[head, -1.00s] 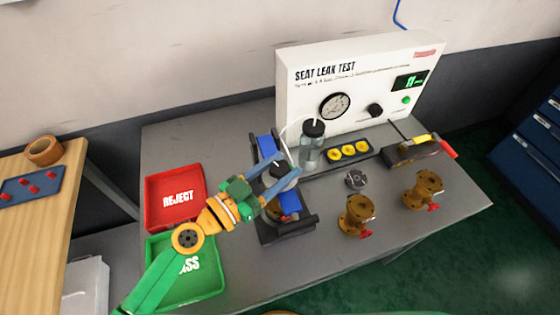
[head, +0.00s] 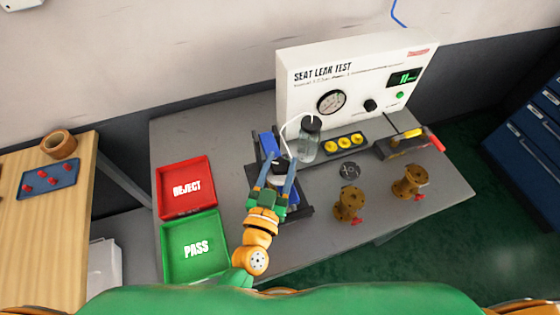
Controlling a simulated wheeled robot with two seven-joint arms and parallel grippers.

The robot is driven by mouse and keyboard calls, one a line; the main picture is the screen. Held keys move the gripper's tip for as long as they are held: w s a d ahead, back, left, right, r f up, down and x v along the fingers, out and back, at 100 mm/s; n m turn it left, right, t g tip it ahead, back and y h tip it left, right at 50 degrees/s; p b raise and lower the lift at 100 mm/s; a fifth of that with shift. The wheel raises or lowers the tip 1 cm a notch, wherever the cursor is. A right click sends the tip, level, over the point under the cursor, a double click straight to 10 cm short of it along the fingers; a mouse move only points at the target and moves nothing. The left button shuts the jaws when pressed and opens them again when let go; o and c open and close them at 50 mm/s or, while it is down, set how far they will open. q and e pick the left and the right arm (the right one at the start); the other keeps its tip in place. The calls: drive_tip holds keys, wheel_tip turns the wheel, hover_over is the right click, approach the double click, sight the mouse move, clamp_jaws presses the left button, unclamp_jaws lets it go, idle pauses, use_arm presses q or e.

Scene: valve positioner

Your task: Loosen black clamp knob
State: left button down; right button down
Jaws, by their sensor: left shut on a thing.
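The clamp fixture (head: 302,211) is a black frame with blue blocks (head: 269,144) in the middle of the grey bench. The black clamp knob (head: 283,166) is at its centre, mostly hidden by my fingers. My left gripper (head: 284,162) reaches in from the front with its blue-grey fingers on both sides of the knob, shut on it. The part held in the fixture is largely covered by my gripper. My right gripper is not in view.
A red REJECT tray (head: 186,188) and a green PASS tray (head: 196,248) lie left of the fixture. A glass jar (head: 307,140) stands close behind it. Two brass valves (head: 348,204) (head: 410,182) and a dark disc (head: 349,170) are to the right. The SEAT LEAK TEST panel (head: 356,75) stands behind.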

sight(278, 174)
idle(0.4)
use_arm(q)
drive_tip(key=shift+c, duration=1.4)
unclamp_jaws()
drive_tip(key=shift+s, duration=0.1)
drive_tip(key=b+v, duration=0.1)
drive_tip(key=v, duration=0.6)
drive_tip(key=shift+s, duration=0.1)
